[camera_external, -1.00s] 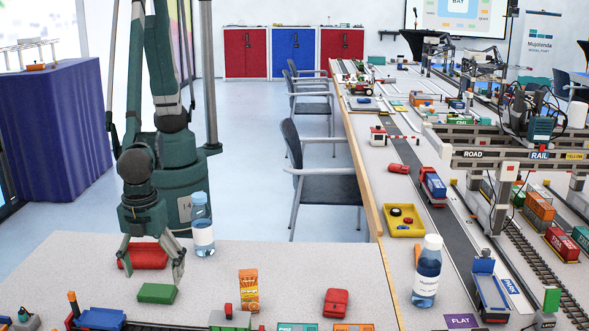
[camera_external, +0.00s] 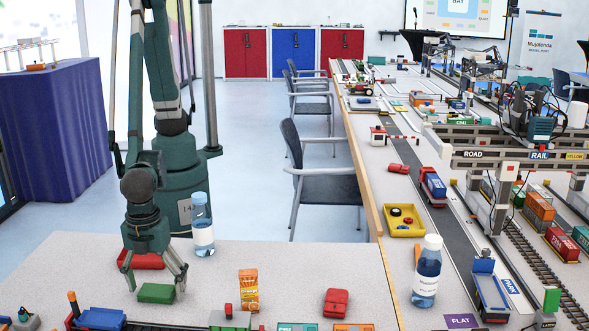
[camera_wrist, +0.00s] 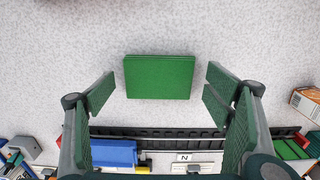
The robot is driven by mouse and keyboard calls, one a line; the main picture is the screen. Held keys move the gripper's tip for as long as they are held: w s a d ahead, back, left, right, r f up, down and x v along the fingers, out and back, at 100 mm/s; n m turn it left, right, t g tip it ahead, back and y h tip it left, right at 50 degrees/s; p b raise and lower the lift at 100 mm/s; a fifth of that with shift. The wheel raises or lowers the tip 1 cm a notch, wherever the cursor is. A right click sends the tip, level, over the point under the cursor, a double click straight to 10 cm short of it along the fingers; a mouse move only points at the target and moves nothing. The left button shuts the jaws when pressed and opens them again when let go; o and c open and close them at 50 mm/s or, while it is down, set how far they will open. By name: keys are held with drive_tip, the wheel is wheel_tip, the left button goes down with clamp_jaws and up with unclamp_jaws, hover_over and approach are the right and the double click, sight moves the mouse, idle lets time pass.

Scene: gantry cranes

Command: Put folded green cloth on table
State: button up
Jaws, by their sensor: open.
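The folded green cloth (camera_external: 156,293) lies flat on the speckled table (camera_external: 205,276) in the external view. In the wrist view the cloth (camera_wrist: 159,77) is a green rectangle between and slightly beyond my fingertips. My gripper (camera_external: 157,284) is open around the cloth, with one finger to each side of it. In the wrist view both green finger pads of my gripper (camera_wrist: 158,91) stand apart from the cloth, with bare table showing between.
A red object (camera_external: 147,261) lies just behind my gripper. A water bottle (camera_external: 202,225) and an orange juice carton (camera_external: 249,290) stand to its right. A blue wagon (camera_external: 101,318) is in front. Bare table lies between the carton and the red case (camera_external: 336,302).

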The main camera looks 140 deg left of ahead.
sight(158, 291)
drive_tip(key=shift+c, duration=0.7)
drive_tip(key=c, duration=0.7)
drive_tip(key=shift+c, duration=0.2)
wheel_tip(158, 291, up, 10)
drive_tip(key=p, duration=0.1)
drive_tip(key=shift+p, duration=0.4)
drive_tip(key=shift+w, duration=0.1)
idle(0.5)
